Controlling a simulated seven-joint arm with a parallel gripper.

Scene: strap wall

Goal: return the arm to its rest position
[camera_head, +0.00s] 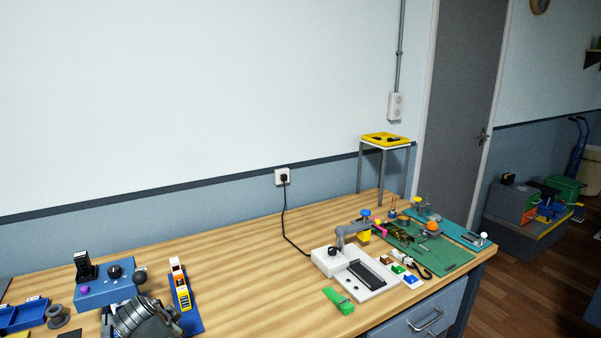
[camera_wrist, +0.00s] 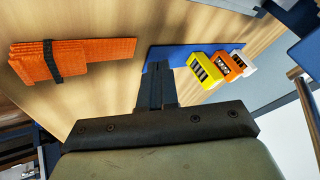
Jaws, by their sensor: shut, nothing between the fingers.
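My gripper (camera_wrist: 155,82) shows in the wrist view with its dark fingers together and nothing between them. It points over the wooden bench, with its tips overlapping the near edge of a blue mat (camera_wrist: 184,54) in the picture. In the head view, part of my arm (camera_head: 146,318) shows at the bottom left, in front of the bench. The fingertips cannot be made out there.
An orange folded strap bundle (camera_wrist: 88,60) with a black band lies left of my fingers. Yellow, orange and white blocks (camera_wrist: 226,66) stand on the blue mat. A blue box with a knob (camera_head: 106,288) sits behind my arm. The bench's middle (camera_head: 240,262) is clear.

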